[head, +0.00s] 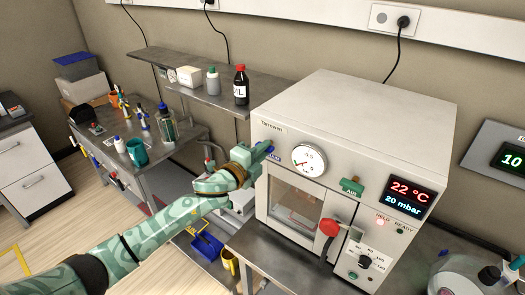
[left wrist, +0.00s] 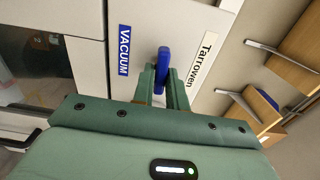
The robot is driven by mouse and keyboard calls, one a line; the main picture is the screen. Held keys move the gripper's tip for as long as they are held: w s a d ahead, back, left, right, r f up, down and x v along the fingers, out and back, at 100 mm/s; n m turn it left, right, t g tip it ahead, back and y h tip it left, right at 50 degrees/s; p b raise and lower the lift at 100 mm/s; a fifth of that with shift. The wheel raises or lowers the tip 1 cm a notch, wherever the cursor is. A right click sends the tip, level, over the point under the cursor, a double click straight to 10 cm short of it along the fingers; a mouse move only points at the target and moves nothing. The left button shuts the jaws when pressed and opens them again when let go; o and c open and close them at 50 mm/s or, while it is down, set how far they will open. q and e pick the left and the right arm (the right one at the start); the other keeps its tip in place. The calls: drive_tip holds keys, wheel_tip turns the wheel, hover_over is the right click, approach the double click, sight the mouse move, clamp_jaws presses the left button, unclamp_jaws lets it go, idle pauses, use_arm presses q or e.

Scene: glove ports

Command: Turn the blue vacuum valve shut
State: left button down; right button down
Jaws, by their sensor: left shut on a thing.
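The blue vacuum valve (head: 268,146) is on the upper left front of the white Tarrowen oven (head: 345,110), above a small blue label. In the left wrist view the blue handle (left wrist: 162,60) stands beside the blue VACUUM label (left wrist: 124,50), its long side roughly parallel to it. My left gripper (head: 257,157) is at the valve, shut on the blue handle. My right gripper is in neither view.
On the oven front are a round gauge (head: 309,160), a green AIR valve (head: 352,187), a red door handle (head: 330,228) and a display (head: 406,197) reading 22 °C and 20 mbar. A wall shelf (head: 200,88) with bottles is at the back left.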

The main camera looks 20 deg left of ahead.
use_arm(q)
drive_tip(key=shift+f, duration=0.15)
idle(0.5)
drive_tip(key=c, duration=1.5)
unclamp_jaws()
drive_tip(key=shift+o, duration=0.2)
drive_tip(key=b+v, duration=0.1)
drive_tip(key=v, duration=1.5)
drive_tip(key=shift+s+b, duration=0.2)
drive_tip(key=shift+b, duration=0.2)
